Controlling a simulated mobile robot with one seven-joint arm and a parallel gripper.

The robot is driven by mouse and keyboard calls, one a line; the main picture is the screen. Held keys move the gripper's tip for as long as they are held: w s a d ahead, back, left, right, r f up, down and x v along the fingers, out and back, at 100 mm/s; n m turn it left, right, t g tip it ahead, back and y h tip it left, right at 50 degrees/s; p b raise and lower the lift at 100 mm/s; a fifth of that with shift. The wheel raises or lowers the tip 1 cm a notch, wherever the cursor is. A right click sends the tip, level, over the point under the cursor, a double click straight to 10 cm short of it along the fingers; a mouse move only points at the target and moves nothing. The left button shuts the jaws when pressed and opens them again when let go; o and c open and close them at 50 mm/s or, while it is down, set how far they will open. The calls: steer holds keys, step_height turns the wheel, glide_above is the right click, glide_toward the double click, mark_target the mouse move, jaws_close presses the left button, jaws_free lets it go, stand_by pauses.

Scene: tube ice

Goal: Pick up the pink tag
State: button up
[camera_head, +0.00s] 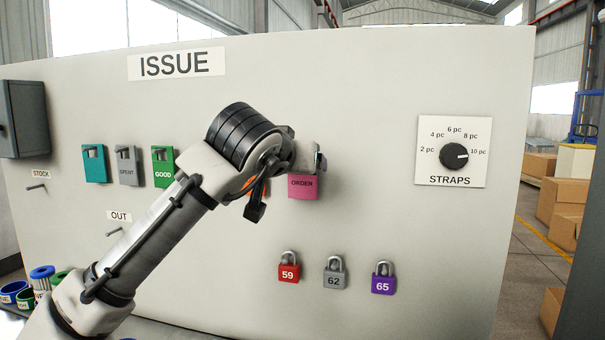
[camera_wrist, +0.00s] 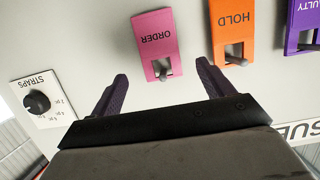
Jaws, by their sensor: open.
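The pink tag (camera_head: 303,190), lettered ORDER, hangs on the grey board, partly hidden behind my arm's end in the head view. In the wrist view the pink tag (camera_wrist: 155,38) appears upside down, with a metal peg through its slot. My gripper (camera_wrist: 161,80) is open and empty, its two dark fingers spread on either side of the line to the tag's slotted end. The fingers look short of the tag and do not touch it. In the head view the gripper (camera_head: 318,160) is mostly hidden behind the wrist.
An orange HOLD tag (camera_wrist: 234,30) hangs close beside the pink one, with a purple tag (camera_wrist: 302,25) beyond it. The STRAPS dial (camera_head: 454,156) is at right. Red (camera_head: 289,271), grey (camera_head: 335,279) and purple (camera_head: 383,284) padlocks are below. Teal, grey and green tags hang at left.

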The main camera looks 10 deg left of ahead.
steer(key=p+x, duration=0.2)
steer(key=x, duration=0.3)
steer(key=shift+s+f, duration=0.1)
steer(key=shift+f, duration=0.05)
steer(key=c, duration=1)
steer(key=shift+c, duration=0.3)
